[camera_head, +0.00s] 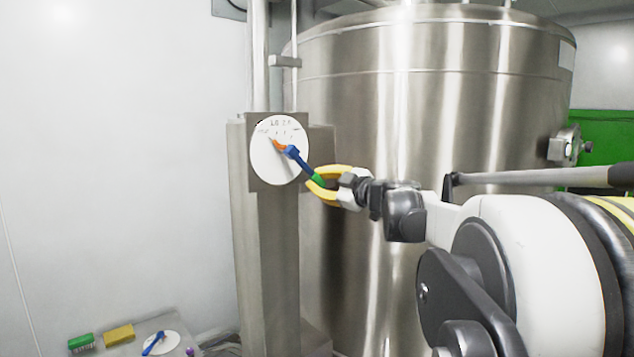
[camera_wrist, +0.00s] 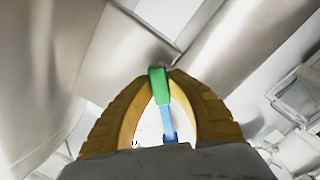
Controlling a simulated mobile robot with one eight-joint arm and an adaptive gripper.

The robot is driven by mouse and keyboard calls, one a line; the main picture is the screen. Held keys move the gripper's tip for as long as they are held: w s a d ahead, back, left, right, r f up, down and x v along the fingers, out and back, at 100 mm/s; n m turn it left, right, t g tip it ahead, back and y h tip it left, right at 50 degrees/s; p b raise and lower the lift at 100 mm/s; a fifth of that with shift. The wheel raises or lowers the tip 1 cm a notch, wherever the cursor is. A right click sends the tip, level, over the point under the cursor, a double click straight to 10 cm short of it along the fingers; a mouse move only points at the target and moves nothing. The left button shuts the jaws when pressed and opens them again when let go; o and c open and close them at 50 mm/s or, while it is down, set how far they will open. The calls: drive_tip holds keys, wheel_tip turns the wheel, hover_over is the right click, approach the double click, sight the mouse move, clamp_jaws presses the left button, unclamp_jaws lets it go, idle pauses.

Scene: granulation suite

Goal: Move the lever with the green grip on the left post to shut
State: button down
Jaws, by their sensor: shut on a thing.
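The lever (camera_head: 299,160) is blue with an orange pointer end and a green grip (camera_head: 319,181). It is mounted on a round white dial (camera_head: 271,160) on the left steel post (camera_head: 265,240). The lever slants down to the right from the dial's centre, and its orange end points up-left. The dial's markings are too small to read. My gripper (camera_head: 322,185), with yellow fingers, is shut on the green grip. In the wrist view the green grip (camera_wrist: 159,84) sits between the fingertips, with the blue shaft below it.
A large steel vessel (camera_head: 420,100) stands right behind the post and my arm. A low table (camera_head: 110,350) at the lower left holds a green brush (camera_head: 81,343), a yellow sponge (camera_head: 118,334) and a white disc with a blue piece. The white wall at left is clear.

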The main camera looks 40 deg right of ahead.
drive_tip(key=shift+r, duration=0.1)
drive_tip(key=c, duration=1.3)
unclamp_jaws()
drive_tip(key=s, duration=1.2)
drive_tip(key=shift+d, duration=0.25)
